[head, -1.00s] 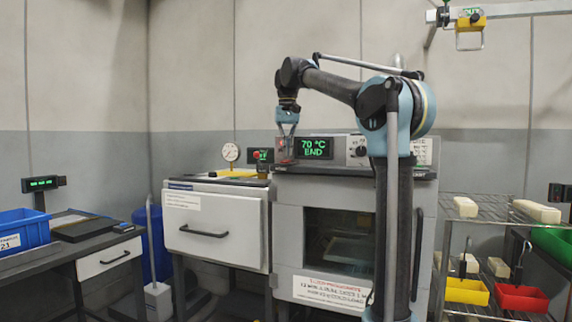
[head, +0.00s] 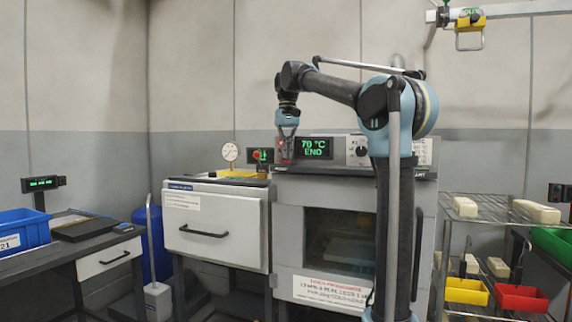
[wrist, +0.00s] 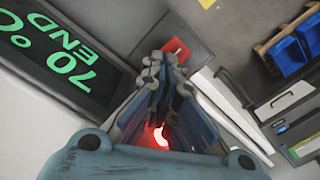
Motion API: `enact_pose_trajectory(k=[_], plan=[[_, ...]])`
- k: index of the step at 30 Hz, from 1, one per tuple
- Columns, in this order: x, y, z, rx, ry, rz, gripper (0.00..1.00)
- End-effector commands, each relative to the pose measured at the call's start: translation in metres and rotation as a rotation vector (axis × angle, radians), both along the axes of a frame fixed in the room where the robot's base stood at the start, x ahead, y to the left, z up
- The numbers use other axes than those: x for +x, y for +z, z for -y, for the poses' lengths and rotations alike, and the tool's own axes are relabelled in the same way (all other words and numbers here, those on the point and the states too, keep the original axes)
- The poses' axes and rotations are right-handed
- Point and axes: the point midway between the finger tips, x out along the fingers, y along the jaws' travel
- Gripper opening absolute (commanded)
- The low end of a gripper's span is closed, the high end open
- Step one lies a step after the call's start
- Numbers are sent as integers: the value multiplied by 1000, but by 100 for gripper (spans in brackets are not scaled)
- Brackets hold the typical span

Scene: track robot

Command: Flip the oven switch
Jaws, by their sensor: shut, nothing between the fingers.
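The oven (head: 340,235) stands in the middle of the head view. Its green display (head: 314,148) reads 70 °C END and also fills the left of the wrist view (wrist: 62,57). My gripper (head: 286,157) points down at the control panel, just left of the display. In the wrist view my gripper (wrist: 163,66) has its fingers together and empty. A glowing red part (wrist: 160,137) shows through the gap between the finger links; it may be the switch. A red block (wrist: 176,48) lies just past the fingertips. The fingers mostly hide the switch area, so its position and any contact are unclear.
A round knob (head: 357,150) sits right of the display. A wire shelf (head: 490,222) with yellow and red bins is at the right. A blue crate (head: 20,232) is far left.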

Motion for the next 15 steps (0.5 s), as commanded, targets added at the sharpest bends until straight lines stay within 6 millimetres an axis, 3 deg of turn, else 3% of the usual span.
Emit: enact_pose_trajectory(k=[15], plan=[[0,-7,0,0,0,0,0]])
